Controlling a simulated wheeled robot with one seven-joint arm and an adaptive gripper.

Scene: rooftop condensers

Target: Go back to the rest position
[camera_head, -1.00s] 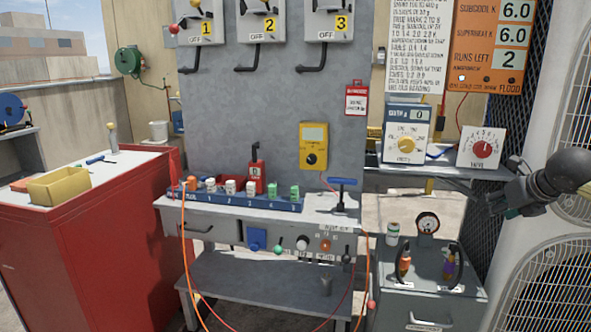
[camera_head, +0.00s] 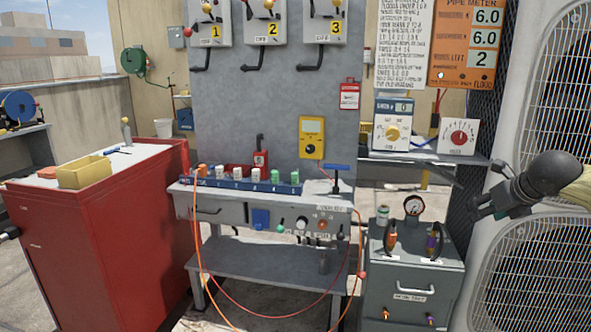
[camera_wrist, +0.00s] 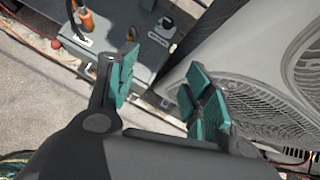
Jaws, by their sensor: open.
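My gripper (camera_head: 483,207) is at the right side in the head view, in front of the white condenser units. In the wrist view my gripper (camera_wrist: 160,95) has its two teal-padded fingers well apart, with nothing between them. It is open and empty, and touches nothing that I can see. Below and beyond the fingers lie the grey cabinet (camera_wrist: 150,62) and the paved floor. A condenser unit (camera_wrist: 270,75) with round fan grilles is close to the right finger in the wrist view; the exact gap cannot be told.
A grey workbench (camera_head: 270,262) with a rack of coloured blocks stands in the middle. A grey cabinet (camera_head: 415,275) with a gauge is right of it. A red cabinet (camera_head: 95,240) stands left. A shelf (camera_head: 410,158) carries two dial boxes. Orange and red hoses hang before the bench.

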